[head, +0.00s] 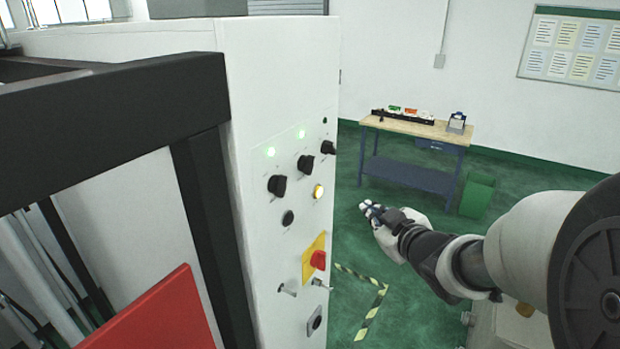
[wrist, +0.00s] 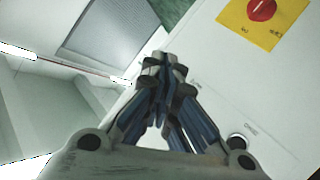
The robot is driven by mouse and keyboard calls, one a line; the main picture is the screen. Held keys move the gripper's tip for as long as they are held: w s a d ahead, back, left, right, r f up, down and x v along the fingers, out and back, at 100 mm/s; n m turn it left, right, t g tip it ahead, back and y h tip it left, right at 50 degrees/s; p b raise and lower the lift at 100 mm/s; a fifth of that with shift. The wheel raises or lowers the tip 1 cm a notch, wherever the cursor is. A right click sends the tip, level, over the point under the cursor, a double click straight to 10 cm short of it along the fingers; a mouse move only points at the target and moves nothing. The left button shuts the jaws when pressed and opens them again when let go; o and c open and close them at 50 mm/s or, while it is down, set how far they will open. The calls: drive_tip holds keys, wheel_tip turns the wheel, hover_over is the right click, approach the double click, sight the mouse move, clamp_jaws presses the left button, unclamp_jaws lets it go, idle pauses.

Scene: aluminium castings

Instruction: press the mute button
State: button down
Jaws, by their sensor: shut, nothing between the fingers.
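A white control panel (head: 262,240) carries lamps, knobs and buttons. Its labels are too small to read, so I cannot tell which control is the mute button. A dark round button (head: 288,218) sits at mid-height, with a lit yellow button (head: 318,191) above and right of it. My gripper (head: 368,207) is shut and empty, to the right of the panel and apart from it in the head view. In the wrist view its fingertips (wrist: 163,62) meet in front of the pale panel face. A small round fitting (wrist: 238,141) shows beside the right finger, partly hidden.
A black frame (head: 110,105) stands at left. A workbench (head: 410,128) and green bin (head: 478,194) stand behind.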

sight(318, 192)
drive_tip(key=shift+a, duration=0.1)
drive_tip(key=w+a+b, duration=0.3)
drive_tip(key=w+a, duration=0.2)
drive_tip(key=a, duration=0.2)
drive_tip(key=shift+b, duration=0.35)
drive_tip(key=shift+w, duration=0.15)
idle(1.3)
drive_tip(key=shift+w+a+b, duration=0.2)
drive_tip(key=shift+a+b, duration=0.1)
drive_tip(key=shift+b, duration=0.05)
drive_tip(key=shift+w+a+b, duration=0.25)
drive_tip(key=shift+a+b, duration=0.05)
drive_tip(key=shift+a, duration=0.05)
idle(0.9)
drive_tip(key=shift+s+d+p, duration=0.35)
drive_tip(key=shift+s+d, duration=0.2)
drive_tip(key=shift+d, duration=0.1)
drive_tip(key=shift+d, duration=0.1)
